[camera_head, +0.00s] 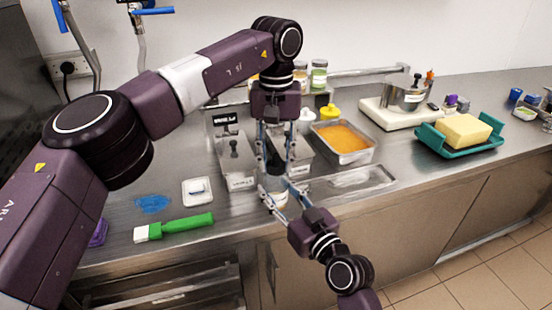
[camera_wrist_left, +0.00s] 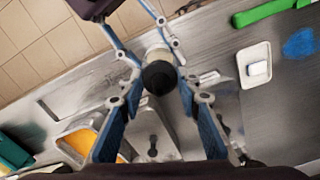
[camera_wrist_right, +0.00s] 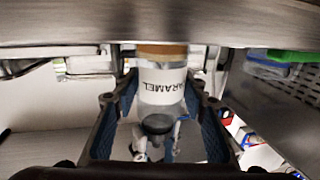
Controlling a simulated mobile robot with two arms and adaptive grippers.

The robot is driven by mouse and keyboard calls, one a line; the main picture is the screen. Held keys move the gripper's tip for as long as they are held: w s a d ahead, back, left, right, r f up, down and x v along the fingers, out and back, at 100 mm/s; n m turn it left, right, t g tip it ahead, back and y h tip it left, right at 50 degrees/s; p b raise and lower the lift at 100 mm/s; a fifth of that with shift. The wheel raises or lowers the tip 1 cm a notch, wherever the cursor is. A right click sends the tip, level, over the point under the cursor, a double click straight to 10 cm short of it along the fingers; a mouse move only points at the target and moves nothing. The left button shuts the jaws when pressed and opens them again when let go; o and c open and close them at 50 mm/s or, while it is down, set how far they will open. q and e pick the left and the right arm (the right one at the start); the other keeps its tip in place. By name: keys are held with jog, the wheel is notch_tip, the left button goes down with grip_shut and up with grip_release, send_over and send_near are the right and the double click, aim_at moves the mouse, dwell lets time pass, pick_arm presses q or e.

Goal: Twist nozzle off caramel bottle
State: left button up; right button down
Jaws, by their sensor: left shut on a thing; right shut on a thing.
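The caramel bottle (camera_head: 279,199) is mostly hidden between my grippers at the counter's front edge. The right wrist view shows its white body (camera_wrist_right: 162,88) with a CARAMEL label and a tan band, upside down in the picture. Its black nozzle (camera_wrist_right: 155,124) also shows in the left wrist view (camera_wrist_left: 158,78). My right gripper (camera_head: 277,195) is shut around the bottle's body from the front. My left gripper (camera_head: 275,168) points down from above and is shut on the nozzle. The exact finger contact is partly hidden.
Metal bins (camera_head: 236,160) and a tray of orange contents (camera_head: 342,140) stand behind the grippers. Butter (camera_head: 463,131) on a teal tray (camera_head: 432,140) sits right.

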pick_arm(q)
jog(key=n, duration=0.4)
jog(key=shift+n, duration=0.4)
jog(key=n, duration=1)
jog(key=shift+n, duration=0.3)
jog(key=n, duration=0.7)
jog(key=shift+r, duration=0.1)
jog(key=n, duration=1)
jog(key=shift+n, duration=0.4)
jog(key=n, duration=0.3)
jog(key=shift+n, duration=0.3)
jog(key=n, duration=1)
jog(key=shift+w+n, duration=0.1)
jog(key=shift+n, duration=0.2)
jog(key=n, duration=0.6)
jog(key=shift+r+n, duration=0.1)
jog(key=shift+n, duration=0.2)
jog(key=shift+r, duration=0.1)
